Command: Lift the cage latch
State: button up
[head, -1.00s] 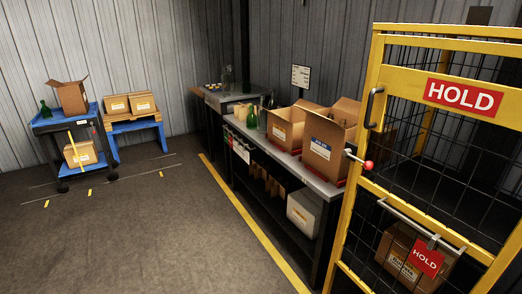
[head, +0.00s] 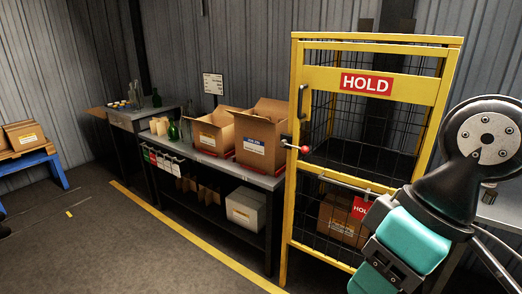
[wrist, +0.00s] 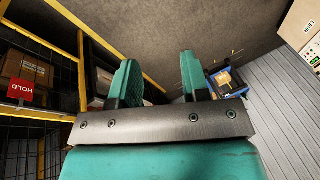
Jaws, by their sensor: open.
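The yellow-framed cage (head: 290,200) stands right of centre in the head view, its mesh door shut-looking under a HOLD sign (head: 367,83). The cage latch (head: 303,149), a small lever with a red knob, sits on the door's left post. A dark upright handle (head: 302,101) is above it. My arm is at the right of the head view, in front of the cage; my fingertips are out of that view. In the wrist view my gripper (wrist: 155,75) is open and empty, its two teal fingers apart. The latch is not clearly visible in the wrist view.
A bench (head: 262,180) with open cardboard boxes (head: 262,137) and a green bottle (head: 173,131) stands left of the cage. Inside the cage is a box (head: 338,222) with a red HOLD tag (head: 361,207). Open floor (head: 110,245) lies left of the yellow line.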

aim_at(304, 149)
jog(key=u, duration=0.35)
jog(key=i, duration=0.6)
jog(key=u, duration=0.6)
